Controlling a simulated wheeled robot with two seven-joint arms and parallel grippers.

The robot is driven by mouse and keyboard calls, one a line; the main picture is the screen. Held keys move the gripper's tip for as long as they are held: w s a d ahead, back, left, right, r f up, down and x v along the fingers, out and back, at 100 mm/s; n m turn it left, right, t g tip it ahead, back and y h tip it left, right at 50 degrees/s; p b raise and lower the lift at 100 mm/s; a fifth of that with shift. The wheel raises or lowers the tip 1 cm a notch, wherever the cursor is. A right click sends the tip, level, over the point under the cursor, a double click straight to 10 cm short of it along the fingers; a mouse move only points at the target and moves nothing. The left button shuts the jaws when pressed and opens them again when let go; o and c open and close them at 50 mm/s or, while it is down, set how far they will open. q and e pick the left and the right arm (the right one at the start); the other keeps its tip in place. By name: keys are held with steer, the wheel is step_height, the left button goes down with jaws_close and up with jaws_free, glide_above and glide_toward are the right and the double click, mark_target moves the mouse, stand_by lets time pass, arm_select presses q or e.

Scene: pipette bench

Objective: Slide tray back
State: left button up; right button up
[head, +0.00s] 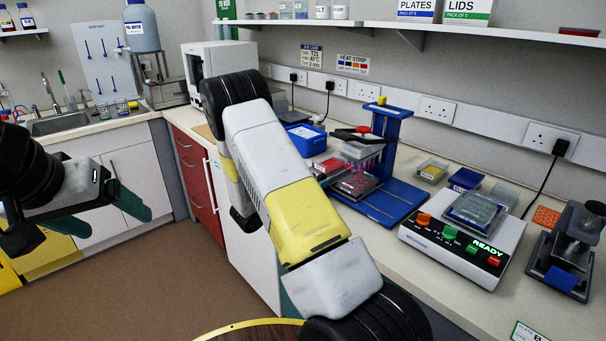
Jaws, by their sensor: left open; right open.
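A blue stand (392,143) on the bench carries a grey pipetting head with a row of red-pink tips. Its blue base (400,198) has slide rails running toward the front. A tray with a clear and reddish plate (357,185) sits on this base under the tips, partly hidden by my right arm. My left gripper (100,208) is open and empty, over the floor by the left cabinets.
A device reading READY (464,243) with a plate on top stands right of the stand. Small boxes (466,179), a black press (572,245) and a blue bin (306,139) are also on the bench. A shelf (480,33) runs above. The floor at left is clear.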

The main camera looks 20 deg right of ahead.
mark_target(319, 180)
steer(key=shift+x, duration=1.6)
jaws_close()
